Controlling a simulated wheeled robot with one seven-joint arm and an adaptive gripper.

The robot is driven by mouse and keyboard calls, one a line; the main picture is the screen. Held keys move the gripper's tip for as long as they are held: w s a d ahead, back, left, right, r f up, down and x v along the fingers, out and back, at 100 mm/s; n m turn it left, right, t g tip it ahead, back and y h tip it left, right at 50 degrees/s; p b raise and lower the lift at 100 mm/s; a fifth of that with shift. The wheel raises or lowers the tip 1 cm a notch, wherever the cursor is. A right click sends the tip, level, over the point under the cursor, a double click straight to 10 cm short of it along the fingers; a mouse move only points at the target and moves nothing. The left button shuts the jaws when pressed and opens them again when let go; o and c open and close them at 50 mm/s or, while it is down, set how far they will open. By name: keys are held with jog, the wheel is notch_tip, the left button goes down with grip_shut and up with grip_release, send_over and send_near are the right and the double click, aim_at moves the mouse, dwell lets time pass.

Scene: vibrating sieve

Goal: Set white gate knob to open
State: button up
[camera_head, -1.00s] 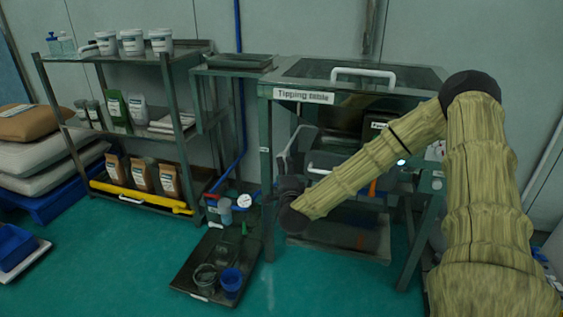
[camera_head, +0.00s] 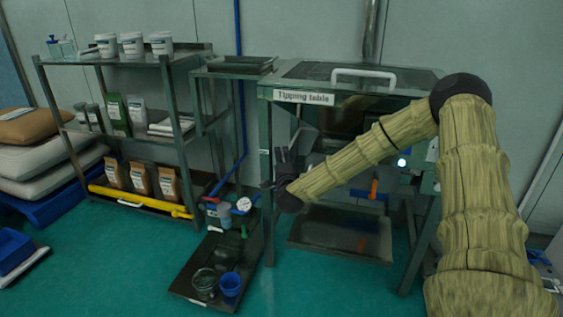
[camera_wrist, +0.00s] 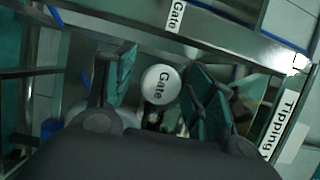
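The white round gate knob (camera_wrist: 160,84), marked "Gate", faces the wrist camera and sits between the two fingers of my gripper (camera_wrist: 162,72). A gap shows at the left; at the right the pad is close to the knob, and contact is unclear. A "Gate" label (camera_wrist: 175,16) is on the metal frame above. In the head view my gripper (camera_head: 283,163) is by the left leg of the tipping table (camera_head: 340,98); the knob is hidden there.
The "Tipping" sign (camera_wrist: 284,127) shows at the right of the wrist view. A floor tray (camera_head: 190,270) with a blue cup (camera_head: 230,283) lies below my gripper. A shelf rack (camera_head: 180,130) stands to the left. An orange part (camera_head: 373,190) is under the table.

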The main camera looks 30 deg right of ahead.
grip_shut()
jog(key=s+a, duration=0.5)
jog(key=a, duration=0.1)
jog(key=shift+p, duration=0.4)
jog(key=shift+o, duration=0.5)
grip_release()
jog(key=v, duration=1.2)
